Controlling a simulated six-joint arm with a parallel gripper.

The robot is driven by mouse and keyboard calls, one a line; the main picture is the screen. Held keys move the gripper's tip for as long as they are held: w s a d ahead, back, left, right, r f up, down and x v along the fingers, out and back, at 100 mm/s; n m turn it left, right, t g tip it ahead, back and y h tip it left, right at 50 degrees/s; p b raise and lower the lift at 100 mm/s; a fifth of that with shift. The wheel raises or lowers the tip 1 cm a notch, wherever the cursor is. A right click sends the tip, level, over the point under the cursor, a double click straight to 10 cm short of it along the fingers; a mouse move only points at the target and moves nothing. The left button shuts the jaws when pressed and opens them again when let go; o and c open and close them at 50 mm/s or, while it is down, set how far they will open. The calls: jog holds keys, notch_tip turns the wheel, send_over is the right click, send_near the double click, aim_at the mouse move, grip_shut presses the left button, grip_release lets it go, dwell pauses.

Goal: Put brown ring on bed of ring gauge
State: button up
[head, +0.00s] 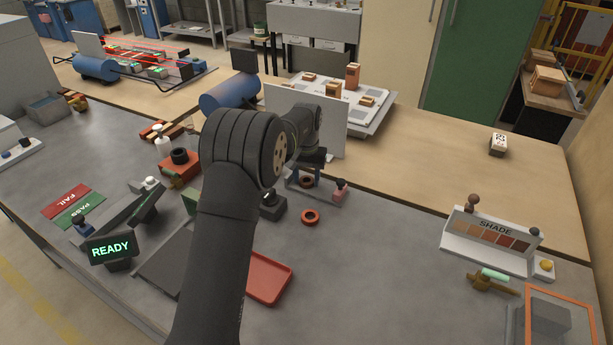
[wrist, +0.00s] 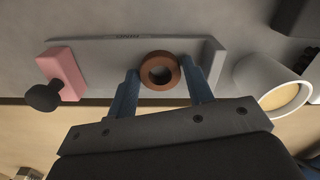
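The brown ring (wrist: 160,71) sits between the two blue fingertips of my gripper (wrist: 160,70) in the wrist view, with both fingers close against its sides. It also shows in the head view (head: 305,181), below my wrist. The ring gauge is a grey plate (wrist: 103,56) with a raised end on the right and a pink block (wrist: 64,73) with a black knob on the left in the wrist view. The ring is over the gauge's bed. Whether it rests on the bed or hangs just above it, I cannot tell. My arm hides part of the gauge in the head view.
A second, orange-brown ring (head: 310,216) lies on the grey bench in front of the gauge. A red tray (head: 268,279) is nearer, beside my arm. A white cup-like part (wrist: 272,84) stands close to the gauge's raised end.

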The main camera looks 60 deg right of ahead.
jog(key=shift+o, duration=1.1)
notch_tip(320, 180, up, 12)
jog(key=shift+r, duration=0.2)
notch_tip(320, 180, down, 12)
jog(key=shift+r, duration=1.85)
jog(key=shift+f, duration=0.15)
